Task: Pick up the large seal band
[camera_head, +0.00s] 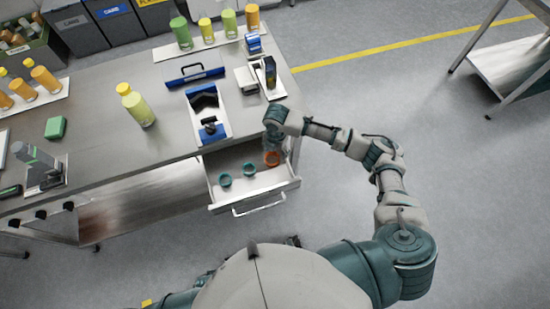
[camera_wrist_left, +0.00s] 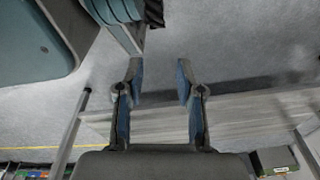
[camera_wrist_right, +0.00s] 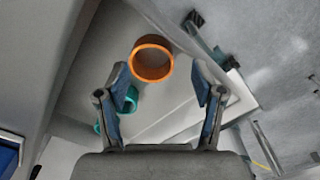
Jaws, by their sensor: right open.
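An orange ring (camera_wrist_right: 152,74) lies in the open drawer (camera_wrist_right: 165,127); it looks like the largest of the bands there. In the head view the orange ring (camera_head: 272,158) is at the drawer's far right corner, partly covered by my right gripper (camera_head: 272,147). Two teal rings (camera_head: 225,180) (camera_head: 249,169) lie to its left. My right gripper (camera_wrist_right: 160,76) is open and empty above the drawer, with the orange ring seen just beyond and between its fingertips. My left gripper (camera_wrist_left: 160,72) is open and empty in its wrist view, and does not show in the head view.
The drawer hangs out below the bench top (camera_head: 100,160), its handle (camera_head: 258,206) facing the front. Its walls and the bench edge are close around my right gripper. Bottles (camera_head: 136,106), a blue-trimmed tray (camera_head: 222,126) and a dark device (camera_head: 268,75) stand on the bench.

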